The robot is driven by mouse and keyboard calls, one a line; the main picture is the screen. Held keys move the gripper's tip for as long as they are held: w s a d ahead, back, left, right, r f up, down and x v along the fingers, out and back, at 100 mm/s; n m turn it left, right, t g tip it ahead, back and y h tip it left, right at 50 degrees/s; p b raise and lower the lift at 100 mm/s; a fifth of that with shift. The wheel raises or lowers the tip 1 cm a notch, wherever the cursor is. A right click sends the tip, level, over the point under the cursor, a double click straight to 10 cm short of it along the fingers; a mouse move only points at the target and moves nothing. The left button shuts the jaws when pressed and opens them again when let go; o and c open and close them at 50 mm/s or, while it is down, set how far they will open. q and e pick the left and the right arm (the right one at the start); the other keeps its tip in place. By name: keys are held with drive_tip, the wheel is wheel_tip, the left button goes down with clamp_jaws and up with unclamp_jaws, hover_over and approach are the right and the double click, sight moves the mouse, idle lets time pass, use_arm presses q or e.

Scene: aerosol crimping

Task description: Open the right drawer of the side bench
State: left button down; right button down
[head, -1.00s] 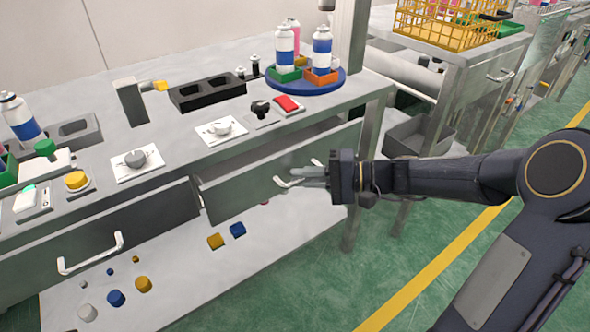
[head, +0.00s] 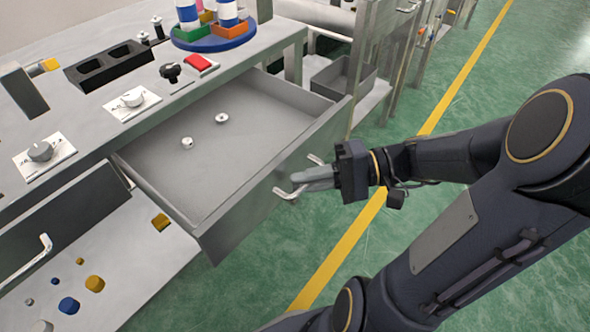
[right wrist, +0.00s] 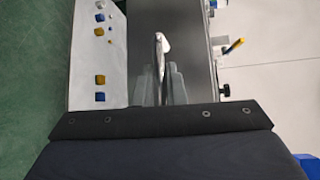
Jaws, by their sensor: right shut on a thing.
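The right drawer (head: 228,150) of the side bench is pulled well out in the head view. Two small white round parts (head: 222,118) lie apart on its grey floor. My right gripper (head: 300,182) is shut on the drawer's white handle (head: 283,192), at the middle of the drawer front. In the right wrist view the handle (right wrist: 161,50) shows between the fingers. The side bench (head: 75,118) runs along the left. My left gripper is not in view.
A lower shelf (head: 150,255) holds several yellow, blue and white caps. A grey bin (head: 343,78) stands behind the drawer. The bench top carries knobs (head: 132,98), a red button (head: 202,63) and a blue turntable (head: 213,42). Green floor is clear in front.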

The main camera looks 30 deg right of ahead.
drive_tip(key=shift+s, duration=0.15)
drive_tip(key=c, duration=1.8)
unclamp_jaws()
drive_tip(key=shift+o, duration=0.2)
drive_tip(key=shift+d, duration=0.1)
drive_tip(key=p+v, duration=0.1)
drive_tip(key=v, duration=0.6)
drive_tip(key=shift+s+d+p, duration=0.2)
drive_tip(key=shift+d+p, duration=0.1)
drive_tip(key=shift+d, duration=0.05)
